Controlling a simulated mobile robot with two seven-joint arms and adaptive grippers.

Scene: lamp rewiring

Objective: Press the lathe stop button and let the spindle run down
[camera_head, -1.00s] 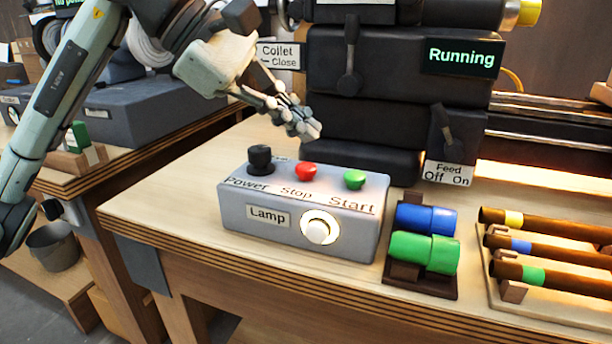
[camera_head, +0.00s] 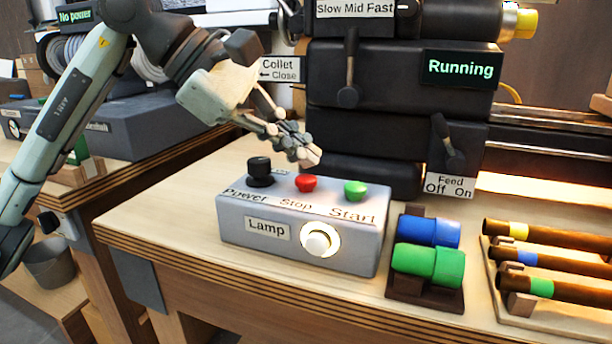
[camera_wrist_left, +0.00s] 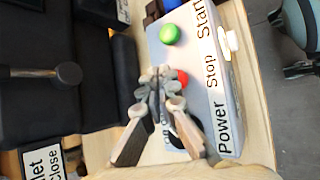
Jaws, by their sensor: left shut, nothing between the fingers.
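The grey control box (camera_head: 234,225) sits on the bench with a black Power knob (camera_head: 260,172), a red Stop button (camera_head: 306,183) and a green Start button (camera_head: 355,190). My left gripper (camera_head: 311,158) is shut and empty, its fingertips just above and behind the red button. In the left wrist view the shut fingers (camera_wrist_left: 158,75) partly cover the Stop button (camera_wrist_left: 182,78); whether they touch it I cannot tell. The lathe (camera_head: 400,90) stands behind, and its display (camera_head: 460,69) reads "Running". The round lamp button (camera_head: 319,240) on the box front glows. My right gripper is not in view.
A holder with blue (camera_head: 430,231) and green (camera_head: 428,264) cylinders stands right of the box. Several brown rods with coloured bands lie on a rack (camera_head: 497,290) at far right. The Feed lever (camera_head: 447,145) and Collet sign (camera_head: 279,69) are behind. Bare bench lies left of the box.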

